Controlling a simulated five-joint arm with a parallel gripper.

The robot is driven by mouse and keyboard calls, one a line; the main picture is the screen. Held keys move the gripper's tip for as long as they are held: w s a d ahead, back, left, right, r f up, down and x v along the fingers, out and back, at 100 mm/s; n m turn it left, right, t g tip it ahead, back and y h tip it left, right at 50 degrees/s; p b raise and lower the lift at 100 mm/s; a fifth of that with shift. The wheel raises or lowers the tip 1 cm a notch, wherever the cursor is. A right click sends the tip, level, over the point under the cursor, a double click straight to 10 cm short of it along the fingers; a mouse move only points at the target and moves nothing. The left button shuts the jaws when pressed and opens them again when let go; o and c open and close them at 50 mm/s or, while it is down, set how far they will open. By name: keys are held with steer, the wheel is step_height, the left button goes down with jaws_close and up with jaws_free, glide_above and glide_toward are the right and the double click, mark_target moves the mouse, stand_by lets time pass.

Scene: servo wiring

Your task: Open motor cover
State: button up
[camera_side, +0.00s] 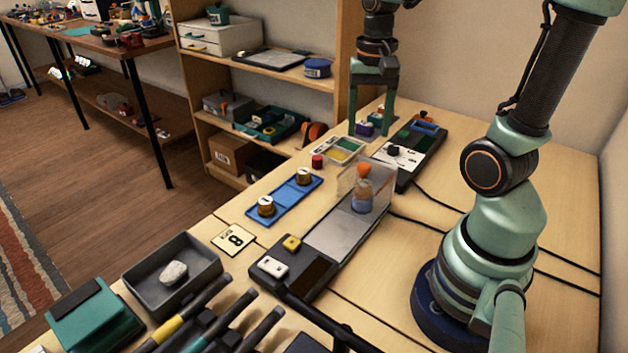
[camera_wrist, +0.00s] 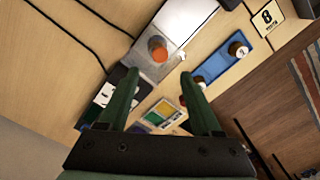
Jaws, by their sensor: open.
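A clear box-like cover (camera_side: 346,184) stands at the far end of a grey metal-topped plate (camera_side: 333,232) in the side view. Inside or behind it is a motor-like piece with an orange top (camera_side: 364,170). The orange top also shows in the wrist view (camera_wrist: 158,55), ahead of my fingertips. My gripper (camera_side: 372,132) is at the back of the table, beyond the cover, pointing down. Its two fingers are apart with nothing visibly held between them. In the wrist view my gripper (camera_wrist: 160,75) is open too. The cover's edges are hard to make out there.
A black-and-white switch unit (camera_side: 404,158) lies right of the cover. A blue strip with two brass-coloured knobs (camera_side: 285,200) and a tray with yellow and green squares (camera_side: 343,150) lie left. A grey bin (camera_side: 172,275) is at front left. Black cables cross the right side.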

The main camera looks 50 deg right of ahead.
mark_target(364, 165)
step_height(364, 165, down, 9)
steer(key=shift+r, duration=0.15)
jaws_close()
stand_by(1.5)
